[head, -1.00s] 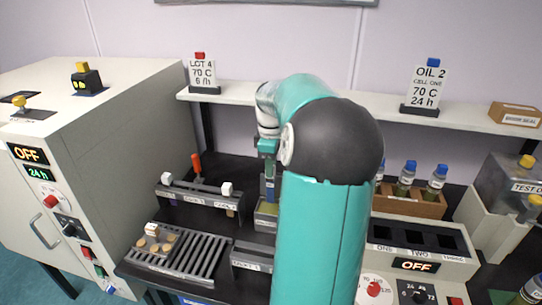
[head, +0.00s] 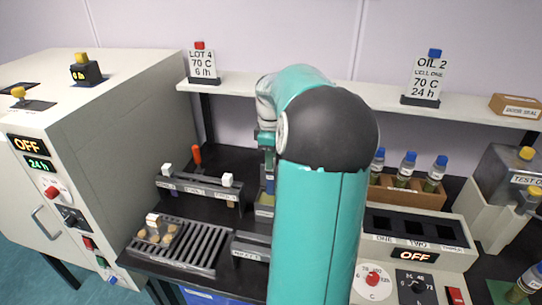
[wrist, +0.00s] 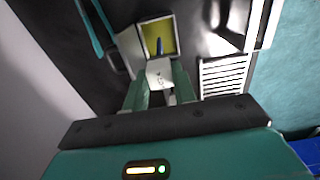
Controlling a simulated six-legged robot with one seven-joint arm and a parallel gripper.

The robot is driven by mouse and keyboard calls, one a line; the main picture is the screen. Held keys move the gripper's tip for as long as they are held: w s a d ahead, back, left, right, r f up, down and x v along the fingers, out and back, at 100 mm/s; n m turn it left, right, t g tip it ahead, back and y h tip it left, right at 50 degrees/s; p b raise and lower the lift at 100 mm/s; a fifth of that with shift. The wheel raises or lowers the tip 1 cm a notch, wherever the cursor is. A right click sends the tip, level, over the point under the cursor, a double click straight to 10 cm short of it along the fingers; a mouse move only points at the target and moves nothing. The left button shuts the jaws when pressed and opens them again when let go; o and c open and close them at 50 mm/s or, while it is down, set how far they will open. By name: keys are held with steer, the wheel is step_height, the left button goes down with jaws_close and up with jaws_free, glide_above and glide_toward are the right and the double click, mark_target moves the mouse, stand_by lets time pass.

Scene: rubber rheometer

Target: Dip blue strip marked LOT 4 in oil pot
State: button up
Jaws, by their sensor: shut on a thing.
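My gripper (head: 265,140) is shut on a white tab (wrist: 160,73) at the top of a blue strip (wrist: 159,45); the tab's marking is too small to read. The strip hangs down and also shows in the head view (head: 269,183), left of my arm. The oil pot (wrist: 145,22) is a square, light-walled pot with yellow oil (wrist: 166,32) inside. In the wrist view the strip's end lies over the oil; I cannot tell whether it is in it. In the head view my arm partly hides the pot (head: 264,212).
A rack (head: 198,187) with white-topped strips and a slotted tray (head: 200,250) stand left of the pot. A wooden bottle box (head: 410,193) and a heater block (head: 415,228) reading OFF stand right. A shelf (head: 310,95) with LOT 4 and OIL 2 signs runs behind.

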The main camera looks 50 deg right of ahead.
glide_above(271, 194)
steer(key=shift+w+d+f, duration=0.1)
steer(key=shift+f, duration=1.75)
steer(key=shift+d+f, duration=0.1)
steer(key=shift+f, duration=1.7)
steer(key=shift+r, duration=0.1)
steer(key=shift+r, duration=4.1)
